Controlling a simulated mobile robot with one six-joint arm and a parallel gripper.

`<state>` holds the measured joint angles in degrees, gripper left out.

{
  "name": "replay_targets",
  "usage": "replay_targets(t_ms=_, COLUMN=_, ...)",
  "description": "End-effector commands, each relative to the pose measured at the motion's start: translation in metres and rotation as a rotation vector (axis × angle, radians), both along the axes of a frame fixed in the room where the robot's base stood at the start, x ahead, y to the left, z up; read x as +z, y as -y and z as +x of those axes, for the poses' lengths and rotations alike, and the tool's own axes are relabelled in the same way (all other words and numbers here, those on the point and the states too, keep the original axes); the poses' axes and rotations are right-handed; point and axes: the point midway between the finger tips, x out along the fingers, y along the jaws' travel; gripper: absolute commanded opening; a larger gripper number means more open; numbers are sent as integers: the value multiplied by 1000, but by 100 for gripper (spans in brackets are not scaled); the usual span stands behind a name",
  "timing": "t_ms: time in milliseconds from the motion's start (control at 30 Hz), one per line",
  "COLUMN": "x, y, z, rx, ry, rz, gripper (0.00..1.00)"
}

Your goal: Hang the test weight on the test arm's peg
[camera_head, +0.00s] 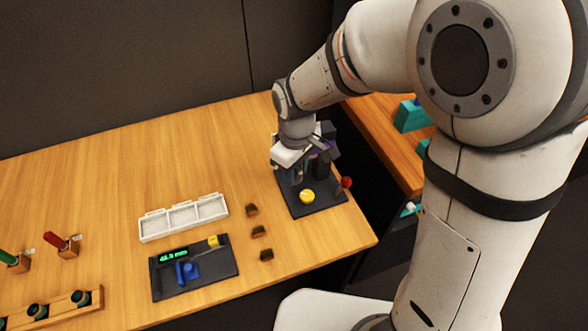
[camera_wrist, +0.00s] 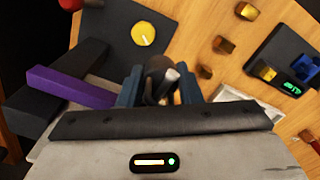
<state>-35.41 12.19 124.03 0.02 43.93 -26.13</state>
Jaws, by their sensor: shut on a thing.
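My gripper (camera_head: 297,168) is over the far part of a dark base plate (camera_head: 322,204) near the table's right end. In the wrist view my gripper (camera_wrist: 160,88) has its blue fingers closed on a dark rounded thing with a grey metal part (camera_wrist: 160,76), perhaps the test weight. The fingers hide much of it. A purple bar (camera_wrist: 70,88) on a black block lies just left of the fingers. I cannot tell which part is the test arm, and no peg shows clearly. A yellow round piece (camera_head: 307,197) and a red ball (camera_head: 346,182) are on the plate.
A black gauge with a green display (camera_head: 173,255) and a white sectioned tray (camera_head: 184,217) are at left. Several small brown blocks (camera_head: 258,231) stand between them and the plate. Red (camera_head: 55,240) and green-handled tools are far left.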

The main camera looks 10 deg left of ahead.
Motion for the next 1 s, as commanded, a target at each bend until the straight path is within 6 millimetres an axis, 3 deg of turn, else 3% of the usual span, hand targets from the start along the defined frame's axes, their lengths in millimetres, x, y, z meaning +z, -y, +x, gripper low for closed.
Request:
replay_targets(t_ms=100, x=2, y=-1, z=3, rx=1, ry=8, rz=5, gripper=2)
replay_targets(t_ms=133, x=2, y=-1, z=3, rx=1, ry=9, rz=6, gripper=33)
replay_targets(t_ms=400, x=2, y=-1, z=4, rx=0, ry=10, rz=6, gripper=55)
replay_targets(t_ms=767, x=3, y=-1, z=5, rx=0, ry=14, rz=6, gripper=57)
replay_targets(t_ms=1000, x=32, y=-2, z=3, rx=1, ry=19, rz=10, gripper=57)
